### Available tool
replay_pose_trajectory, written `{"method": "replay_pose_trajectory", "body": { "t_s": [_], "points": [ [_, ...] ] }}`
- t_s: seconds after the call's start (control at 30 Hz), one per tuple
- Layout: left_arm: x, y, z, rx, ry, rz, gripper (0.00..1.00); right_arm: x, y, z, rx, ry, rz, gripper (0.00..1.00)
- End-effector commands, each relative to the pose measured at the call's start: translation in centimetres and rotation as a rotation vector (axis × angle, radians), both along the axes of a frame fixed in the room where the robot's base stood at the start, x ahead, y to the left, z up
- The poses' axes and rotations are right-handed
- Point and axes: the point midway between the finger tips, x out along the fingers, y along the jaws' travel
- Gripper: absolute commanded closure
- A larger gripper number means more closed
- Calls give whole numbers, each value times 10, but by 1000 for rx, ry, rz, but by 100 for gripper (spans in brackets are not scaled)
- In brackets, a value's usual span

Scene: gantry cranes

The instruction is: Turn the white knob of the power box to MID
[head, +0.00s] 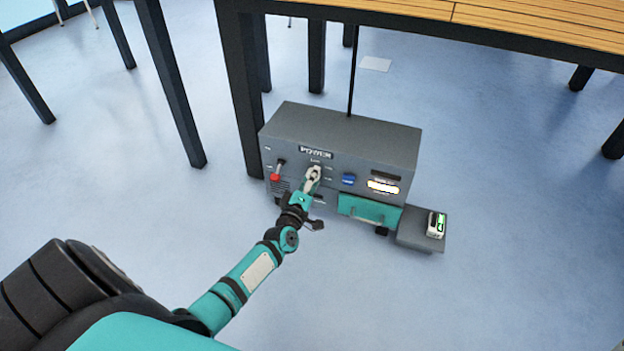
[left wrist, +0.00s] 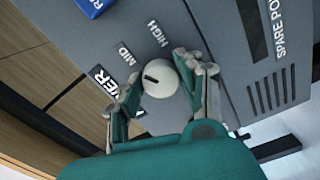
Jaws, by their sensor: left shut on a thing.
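The power box (head: 345,130) is a dark grey unit on the floor under the table edge. Its white knob (left wrist: 161,84) shows in the left wrist view, with a short black mark pointing left and slightly up, roughly toward the MID label (left wrist: 127,55). The HIGH label (left wrist: 157,33) is above the knob. My left gripper (head: 313,176) is at the box front, and its fingers show in the left wrist view (left wrist: 160,86), shut on the knob's two sides. In the head view the gripper mostly hides the knob. My right gripper is not in view.
A low grey block (head: 415,239) bears a small green-lit device (head: 436,225). Dark table legs stand behind; the front floor is clear.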

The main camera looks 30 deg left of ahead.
Motion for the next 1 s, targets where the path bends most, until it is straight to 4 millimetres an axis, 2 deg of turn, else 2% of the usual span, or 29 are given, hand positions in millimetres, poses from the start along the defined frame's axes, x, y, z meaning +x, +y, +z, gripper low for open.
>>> {"method": "replay_pose_trajectory", "body": {
  "t_s": [0.6,0.63,0.8,1.0],
  "points": [
    [-1,0,-2,-37,-5,-1,95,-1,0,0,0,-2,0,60],
    [-1,0,-2,-37,-5,-1,59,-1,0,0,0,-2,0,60],
    [-1,0,-1,-36,-6,0,40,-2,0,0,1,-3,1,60],
    [0,0,-1,-36,-7,-1,40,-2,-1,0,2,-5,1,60]
  ]
}}
